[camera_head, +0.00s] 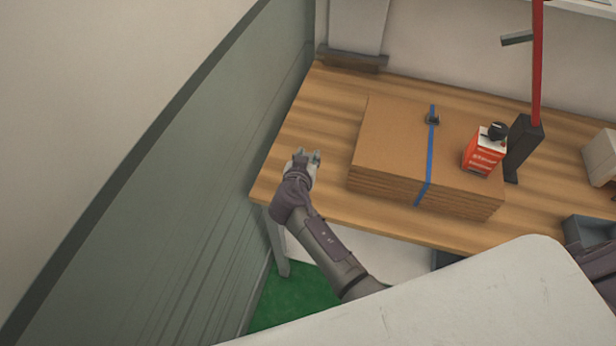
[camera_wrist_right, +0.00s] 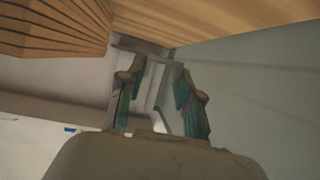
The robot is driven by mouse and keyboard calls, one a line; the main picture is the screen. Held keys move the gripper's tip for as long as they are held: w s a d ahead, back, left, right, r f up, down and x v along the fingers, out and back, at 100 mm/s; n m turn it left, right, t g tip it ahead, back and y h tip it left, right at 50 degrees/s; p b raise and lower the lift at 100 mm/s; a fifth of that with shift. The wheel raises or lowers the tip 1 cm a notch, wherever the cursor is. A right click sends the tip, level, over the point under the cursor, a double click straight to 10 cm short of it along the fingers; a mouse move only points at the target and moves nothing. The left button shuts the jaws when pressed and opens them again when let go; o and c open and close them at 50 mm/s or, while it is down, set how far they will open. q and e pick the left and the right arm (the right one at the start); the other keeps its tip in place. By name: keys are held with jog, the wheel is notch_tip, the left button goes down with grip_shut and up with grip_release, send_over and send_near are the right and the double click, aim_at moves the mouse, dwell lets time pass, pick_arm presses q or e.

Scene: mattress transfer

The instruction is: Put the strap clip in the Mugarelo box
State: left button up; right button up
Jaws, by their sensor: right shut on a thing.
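The Mugarelo box, a small red-orange carton with white lettering (camera_head: 482,157), stands on the cardboard stack in the head view. A small dark round piece (camera_head: 497,131) shows at its top; I cannot tell if it is in or on it. A black clip-like piece (camera_head: 433,119) sits on the blue strap (camera_head: 429,160) across the stack. My right gripper (camera_head: 312,158) is over the table's left end, left of the stack and apart from it. It also shows in the right wrist view (camera_wrist_right: 160,100). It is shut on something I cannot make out. My left gripper is not in view.
The cardboard stack (camera_head: 385,150) lies on the wooden table (camera_head: 325,120). A black-based red post (camera_head: 522,145) stands right of the carton. A grey-green wall (camera_head: 200,150) borders the table's left end. Bare wood lies between gripper and stack. A white panel (camera_head: 470,300) fills the bottom foreground.

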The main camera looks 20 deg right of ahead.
notch_tip(320, 180, down, 4)
jog(key=shift+f+b, duration=0.2)
jog(key=shift+b, duration=0.85)
notch_tip(320, 180, down, 4)
jog(key=b, duration=0.3)
jog(key=shift+f, duration=0.15)
jog(key=shift+f+b, duration=0.15)
jog(key=shift+b, duration=0.25)
jog(key=o, duration=0.9)
jog(key=shift+o, duration=0.2)
